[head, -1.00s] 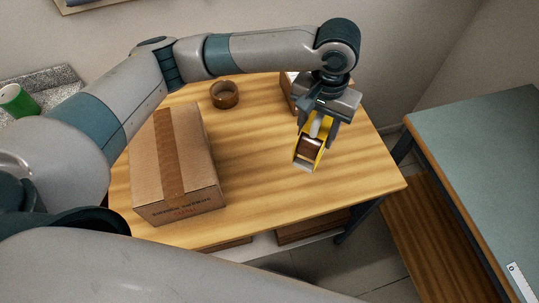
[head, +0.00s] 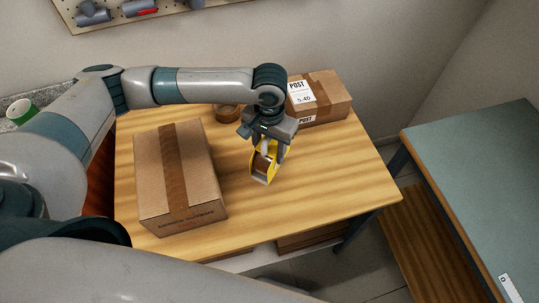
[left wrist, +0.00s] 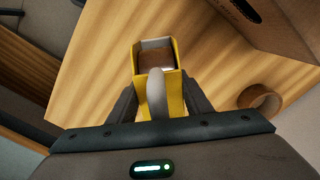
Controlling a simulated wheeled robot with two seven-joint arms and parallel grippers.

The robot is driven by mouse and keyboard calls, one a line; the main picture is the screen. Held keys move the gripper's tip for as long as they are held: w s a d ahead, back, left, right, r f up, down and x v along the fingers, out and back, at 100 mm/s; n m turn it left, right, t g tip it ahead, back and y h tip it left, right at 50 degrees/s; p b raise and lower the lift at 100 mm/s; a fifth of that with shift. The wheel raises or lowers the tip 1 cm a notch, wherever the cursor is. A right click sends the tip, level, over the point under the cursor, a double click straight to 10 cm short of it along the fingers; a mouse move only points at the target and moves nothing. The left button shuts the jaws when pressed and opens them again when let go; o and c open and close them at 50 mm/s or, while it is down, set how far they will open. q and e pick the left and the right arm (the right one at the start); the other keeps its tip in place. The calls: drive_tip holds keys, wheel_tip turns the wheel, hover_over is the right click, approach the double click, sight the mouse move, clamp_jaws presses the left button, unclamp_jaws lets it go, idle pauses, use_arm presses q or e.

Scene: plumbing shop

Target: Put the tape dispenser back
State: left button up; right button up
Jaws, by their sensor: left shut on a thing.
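The yellow tape dispenser (head: 263,164) with a roll of brown tape in it is held by my left gripper (head: 270,146), over the wooden table (head: 330,180), right of the large box. In the left wrist view the dispenser (left wrist: 174,95) sits between the two dark fingers of my left gripper (left wrist: 158,105), which are shut on it. From these views I cannot tell whether it touches the tabletop. My right gripper is not in view.
A large taped cardboard box (head: 205,185) stands at the table's left. A smaller box with POST labels (head: 335,98) is at the back right. A loose tape roll (head: 228,112) lies behind my left gripper. The table's front right is clear. A green-topped bench (head: 480,170) stands at right.

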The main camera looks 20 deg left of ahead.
sight(270, 158)
use_arm(q)
drive_tip(key=shift+f+p, duration=0.7)
drive_tip(key=shift+f, duration=1.3)
drive_tip(key=shift+f, duration=0.1)
drive_tip(key=o, duration=1.4)
